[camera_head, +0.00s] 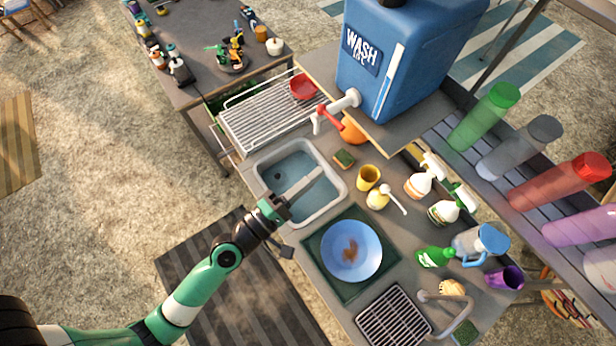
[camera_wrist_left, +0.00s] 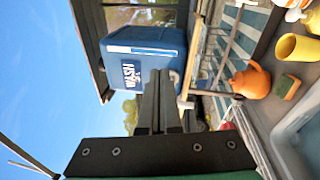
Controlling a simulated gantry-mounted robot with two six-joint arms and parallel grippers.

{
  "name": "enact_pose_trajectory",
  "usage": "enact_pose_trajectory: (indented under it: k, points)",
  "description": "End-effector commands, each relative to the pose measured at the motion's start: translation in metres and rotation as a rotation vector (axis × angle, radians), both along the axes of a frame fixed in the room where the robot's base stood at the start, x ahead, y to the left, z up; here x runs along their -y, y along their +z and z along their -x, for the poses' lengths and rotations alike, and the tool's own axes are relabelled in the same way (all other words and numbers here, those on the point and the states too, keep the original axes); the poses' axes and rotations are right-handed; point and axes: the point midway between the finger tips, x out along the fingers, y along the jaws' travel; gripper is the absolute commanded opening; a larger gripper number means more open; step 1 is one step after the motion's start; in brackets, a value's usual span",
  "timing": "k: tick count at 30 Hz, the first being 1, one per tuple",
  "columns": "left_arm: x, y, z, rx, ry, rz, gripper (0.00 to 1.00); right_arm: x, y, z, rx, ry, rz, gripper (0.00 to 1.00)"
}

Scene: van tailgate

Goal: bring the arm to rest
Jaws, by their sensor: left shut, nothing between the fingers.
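My left gripper (camera_head: 318,180) comes in from the left on a teal and white arm and hangs over the near edge of the washing-up basin. Its fingers are shut with nothing between them. In the left wrist view the shut dark fingers (camera_wrist_left: 157,78) point toward the blue water container. The grey basin (camera_head: 338,186) holds bluish water and is partly hidden by the gripper. My right gripper is in neither view.
A blue plate with a brown stain (camera_head: 352,251) lies on a green mat right of the gripper. Open ground (camera_head: 120,200) lies left of the counter.

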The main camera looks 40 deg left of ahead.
Motion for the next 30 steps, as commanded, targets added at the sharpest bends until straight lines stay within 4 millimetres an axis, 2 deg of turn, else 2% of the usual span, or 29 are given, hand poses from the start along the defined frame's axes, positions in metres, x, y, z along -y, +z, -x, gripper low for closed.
enact_pose_trajectory:
  k: [3, 7, 19, 22, 23, 26, 29, 30]
  points:
    - [0.014, -0.002, 0.019, -0.003, -0.006, 0.001, 0.00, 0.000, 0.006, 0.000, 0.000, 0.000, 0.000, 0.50]
    - [0.019, -0.004, 0.029, -0.002, -0.001, 0.000, 0.00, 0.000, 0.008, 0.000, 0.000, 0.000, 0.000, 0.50]
    - [0.019, -0.004, 0.030, 0.001, 0.001, -0.001, 0.00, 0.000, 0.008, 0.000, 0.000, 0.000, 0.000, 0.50]
    - [0.019, 0.008, 0.026, 0.017, 0.005, 0.001, 0.00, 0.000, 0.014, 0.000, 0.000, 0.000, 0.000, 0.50]
    - [0.019, 0.017, 0.022, 0.033, 0.006, 0.003, 0.00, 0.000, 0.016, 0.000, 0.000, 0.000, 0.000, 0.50]
    - [0.018, 0.067, 0.000, 0.132, 0.013, 0.013, 0.00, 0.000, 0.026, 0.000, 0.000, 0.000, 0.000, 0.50]
    - [0.016, 0.147, -0.021, 0.293, 0.026, 0.006, 0.00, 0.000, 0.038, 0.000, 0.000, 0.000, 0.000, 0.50]
    - [0.017, 0.183, -0.027, 0.366, 0.031, -0.011, 0.00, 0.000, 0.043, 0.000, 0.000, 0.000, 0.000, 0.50]
